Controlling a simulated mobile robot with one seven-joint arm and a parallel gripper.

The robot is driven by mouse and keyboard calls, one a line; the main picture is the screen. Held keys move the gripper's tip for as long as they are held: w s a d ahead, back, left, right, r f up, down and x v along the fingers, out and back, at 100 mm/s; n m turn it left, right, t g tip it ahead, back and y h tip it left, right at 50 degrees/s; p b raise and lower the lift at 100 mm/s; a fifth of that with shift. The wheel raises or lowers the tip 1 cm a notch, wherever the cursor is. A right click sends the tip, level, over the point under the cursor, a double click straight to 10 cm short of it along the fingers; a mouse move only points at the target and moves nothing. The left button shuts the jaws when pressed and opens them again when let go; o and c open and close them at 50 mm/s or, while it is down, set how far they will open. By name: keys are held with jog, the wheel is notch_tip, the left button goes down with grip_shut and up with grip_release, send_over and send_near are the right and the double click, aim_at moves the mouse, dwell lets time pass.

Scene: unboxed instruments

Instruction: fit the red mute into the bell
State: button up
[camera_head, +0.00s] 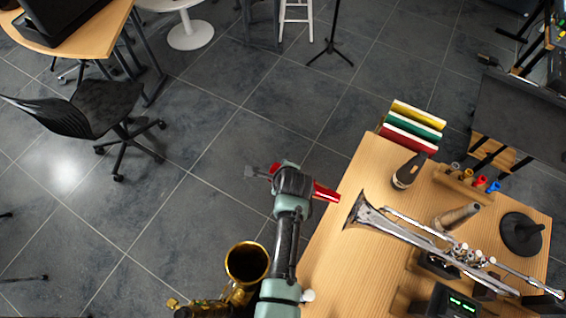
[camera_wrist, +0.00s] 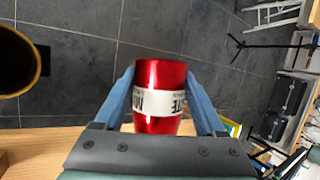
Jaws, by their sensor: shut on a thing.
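The red mute (camera_wrist: 160,78) is a red tapered cylinder with a white label band, seen up close in the wrist view. My gripper (camera_wrist: 160,92) is shut on it, with a blue finger on each side. In the head view my wrist hides part of the grip; red shows on both sides of it. A golden bell (camera_head: 268,262) with a dark opening faces up at the bottom of the head view, below my gripper and apart from it. A gold-rimmed dark opening (camera_wrist: 42,60) shows at the left of the wrist view. A silver trumpet with a flared bell (camera_head: 357,210) lies on the table.
The wooden table (camera_head: 345,265) also holds a dark-based cone (camera_head: 405,172), another tan cone (camera_head: 457,216), a round black stand (camera_head: 521,234) and small coloured pieces in a rack. A black chair (camera_head: 105,105) stands left; the floor between is clear.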

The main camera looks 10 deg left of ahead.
aim_at(337, 202)
jog(key=shift+w+a+r+m+t, duration=0.15)
jog(key=shift+a+r+m+t, duration=0.15)
jog(key=shift+a+r+m, duration=0.3)
jog(key=shift+d, duration=0.65)
jog(key=shift+s+d, duration=0.5)
jog(key=shift+d, duration=0.9)
jog(key=shift+s+d, duration=0.5)
jog(key=shift+d, duration=0.9)
jog(key=shift+s+d, duration=0.5)
jog(key=shift+d, duration=0.9)
jog(key=shift+s+d, duration=0.3)
jog(key=shift+d, duration=0.65)
jog(key=shift+s+d, duration=0.35)
jog(key=shift+d, duration=0.65)
jog(key=shift+s+d, duration=0.3)
jog(key=shift+d, duration=0.65)
jog(key=shift+s+d+r+p, duration=0.15)
jog(key=shift+d+p, duration=0.1)
jog(key=shift+d, duration=0.2)
jog(key=shift+s+d+p, duration=0.1)
jog(key=shift+d+p, duration=0.15)
jog(key=shift+d, duration=0.15)
jog(key=o, duration=1.4)
jog(key=shift+s+r, duration=0.3)
jog(key=shift+r, duration=0.15)
jog(key=v, duration=1.2)
jog(key=shift+d, duration=0.25)
